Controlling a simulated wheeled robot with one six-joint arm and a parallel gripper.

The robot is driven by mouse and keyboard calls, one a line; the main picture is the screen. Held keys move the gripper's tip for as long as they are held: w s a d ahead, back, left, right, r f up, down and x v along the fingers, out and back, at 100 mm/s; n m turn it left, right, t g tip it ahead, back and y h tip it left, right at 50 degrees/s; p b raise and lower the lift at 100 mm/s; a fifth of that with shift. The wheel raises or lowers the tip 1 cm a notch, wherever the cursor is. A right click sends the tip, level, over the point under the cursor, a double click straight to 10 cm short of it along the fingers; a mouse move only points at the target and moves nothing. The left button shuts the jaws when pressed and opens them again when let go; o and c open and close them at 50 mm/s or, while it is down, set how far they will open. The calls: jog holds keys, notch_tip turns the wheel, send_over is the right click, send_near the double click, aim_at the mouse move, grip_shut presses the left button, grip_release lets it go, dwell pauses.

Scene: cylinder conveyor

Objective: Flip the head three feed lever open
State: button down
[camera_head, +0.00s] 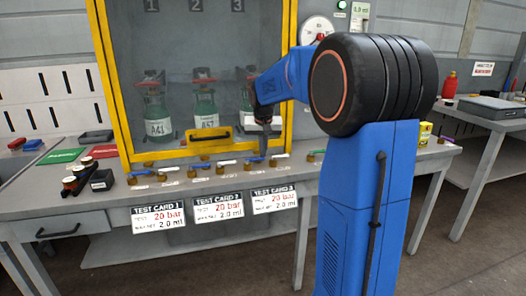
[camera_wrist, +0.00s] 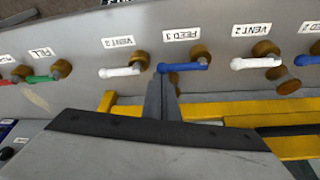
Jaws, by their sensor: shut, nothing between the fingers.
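The feed three lever (camera_wrist: 185,67) is a blue handle on a brass valve at the bench front, under a FEED 3 label (camera_wrist: 181,33) that reads upside down in the wrist view. It lies sideways, along the row. The same blue lever (camera_head: 254,159) shows small in the head view. My gripper (camera_wrist: 161,92) is shut and empty, its fingertips beside the lever's left end in the wrist view; whether they touch cannot be told. In the head view my gripper (camera_head: 263,127) hangs just above the valve row, in front of the cabinet.
White vent levers (camera_wrist: 120,71) flank the blue one, with a green lever (camera_wrist: 42,78) further left. The yellow-framed cabinet (camera_head: 125,130) stands behind with gas cylinders (camera_head: 157,112). Test cards (camera_head: 218,208) hang at the bench front. A dark block (camera_head: 102,180) stands at left.

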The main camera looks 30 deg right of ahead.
jog(key=shift+s+m, duration=0.15)
jog(key=shift+m, duration=0.15)
jog(key=s+m, duration=0.1)
jog(key=m, duration=0.1)
jog(key=s+a+m+g+h, duration=0.1)
jog(key=m, duration=0.1)
jog(key=shift+s, duration=0.1)
jog(key=m, duration=0.1)
jog(key=s+a+m, duration=0.1)
jog(key=m+g, duration=0.1)
jog(key=shift+s+a+m+h, duration=0.2)
jog(key=shift+a+m+h, duration=0.05)
jog(key=shift+m+h, duration=0.15)
jog(key=a+m, duration=0.1)
jog(key=s+m+g, duration=0.1)
jog(key=m, duration=0.1)
jog(key=shift+a+m, duration=0.3)
jog(key=shift+a, duration=0.1)
jog(key=a+m+g, duration=0.1)
jog(key=m, duration=0.1)
jog(key=a+m+g, duration=0.1)
jog(key=m, duration=0.1)
jog(key=shift+s+a, duration=0.15)
jog(key=shift+a, duration=0.4)
